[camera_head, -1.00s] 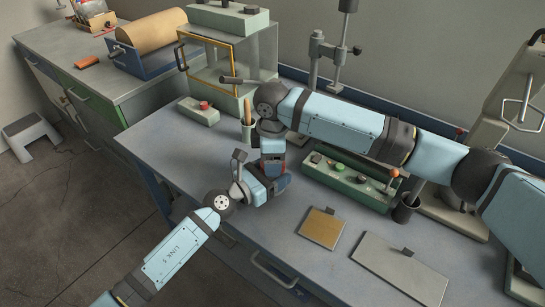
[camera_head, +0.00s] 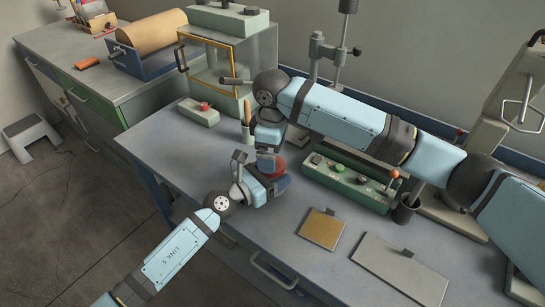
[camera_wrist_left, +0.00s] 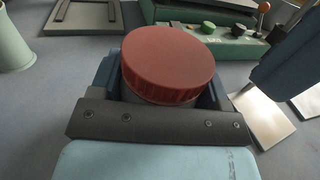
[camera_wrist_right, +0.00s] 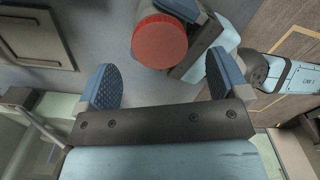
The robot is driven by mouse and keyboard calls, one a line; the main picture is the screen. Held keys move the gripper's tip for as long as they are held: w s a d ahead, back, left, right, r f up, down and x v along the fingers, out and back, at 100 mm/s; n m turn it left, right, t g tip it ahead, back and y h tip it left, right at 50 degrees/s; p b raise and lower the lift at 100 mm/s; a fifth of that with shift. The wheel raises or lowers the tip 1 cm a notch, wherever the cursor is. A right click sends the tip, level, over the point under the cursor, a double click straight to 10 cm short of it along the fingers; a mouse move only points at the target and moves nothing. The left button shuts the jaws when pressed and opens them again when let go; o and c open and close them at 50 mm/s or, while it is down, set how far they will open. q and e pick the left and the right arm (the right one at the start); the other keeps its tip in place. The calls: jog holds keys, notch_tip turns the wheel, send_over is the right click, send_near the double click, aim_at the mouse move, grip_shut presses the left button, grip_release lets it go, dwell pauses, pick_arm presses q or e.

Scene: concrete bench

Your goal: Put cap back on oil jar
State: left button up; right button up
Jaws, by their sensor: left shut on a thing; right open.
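The oil jar (camera_wrist_left: 150,103) is mostly hidden under its broad red cap (camera_wrist_left: 173,63); only a strip of its grey side shows. The cap sits on top of the jar and looks about level; whether it is fully seated cannot be told. My left gripper (camera_head: 268,184) is shut on the jar over the bench. In the head view the red cap (camera_head: 278,166) shows beside my grippers. My right gripper (camera_wrist_right: 160,88) is open and empty. Its fingers are apart from the cap (camera_wrist_right: 160,42), which shows beyond them in the right wrist view.
A green control box (camera_head: 350,183) stands right of the grippers, with a dark cup (camera_head: 405,209) by it. A tan plate (camera_head: 322,229) and a grey plate (camera_head: 400,270) lie in front. A tool cup (camera_head: 248,132) and a red-button box (camera_head: 199,112) stand behind.

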notch_tip(320, 180, up, 9)
dwell(0.3)
pick_arm(q)
jog(key=o, duration=1.8)
jog(key=b+v, duration=0.1)
jog(key=v, duration=1.2)
jog(key=shift+s+a, duration=0.25)
jog(key=shift+a, duration=0.1)
pick_arm(e)
jog(key=shift+f, duration=0.5)
